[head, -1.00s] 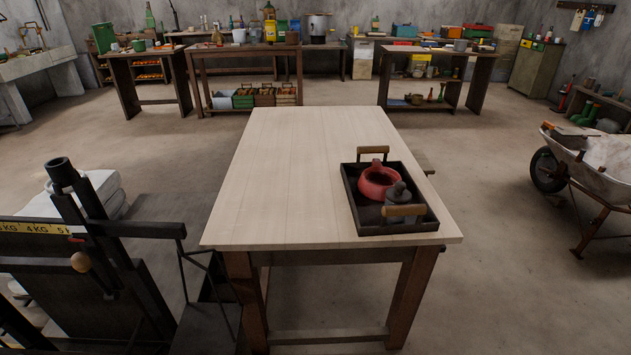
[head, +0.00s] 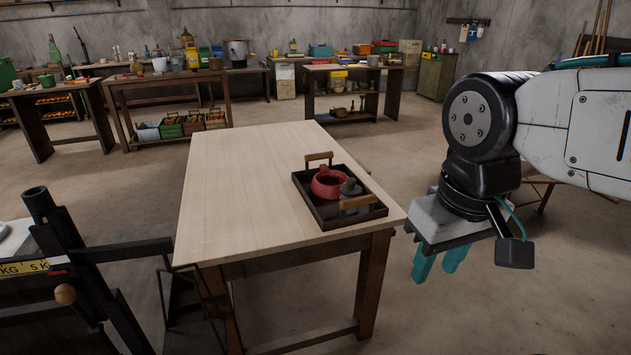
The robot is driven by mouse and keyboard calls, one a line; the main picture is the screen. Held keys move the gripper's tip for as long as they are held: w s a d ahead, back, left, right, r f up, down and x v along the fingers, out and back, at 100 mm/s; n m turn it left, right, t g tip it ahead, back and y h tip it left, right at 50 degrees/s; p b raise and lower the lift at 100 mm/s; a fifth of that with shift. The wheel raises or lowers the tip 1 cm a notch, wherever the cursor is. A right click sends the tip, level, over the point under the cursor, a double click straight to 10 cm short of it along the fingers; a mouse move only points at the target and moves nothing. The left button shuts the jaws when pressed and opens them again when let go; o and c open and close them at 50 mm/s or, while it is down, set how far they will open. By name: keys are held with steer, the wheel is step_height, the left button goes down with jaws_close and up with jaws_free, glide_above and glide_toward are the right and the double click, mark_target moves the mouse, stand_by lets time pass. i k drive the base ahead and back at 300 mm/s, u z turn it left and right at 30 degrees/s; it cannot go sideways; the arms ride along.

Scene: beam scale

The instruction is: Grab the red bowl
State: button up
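The red bowl (head: 326,184) sits in a black tray (head: 307,206) with wooden handles, on the right part of a pale wooden table (head: 235,190). A dark grey lidded or knobbed object (head: 351,188) stands right beside the bowl in the tray and hides part of it. My gripper (head: 439,264) hangs to the right of the table's front right corner, apart from the tray and bowl. Its two teal fingers point down with a gap between them and nothing visible in it.
A dark beam scale (head: 75,255) stands at the left, close to the table's front left corner. The left and middle of the tabletop are bare. Workbenches with tools and crates (head: 172,127) line the back. Open floor lies between them and the table.

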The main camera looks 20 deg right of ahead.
mark_target(326, 184)
steer(key=i, duration=1.55)
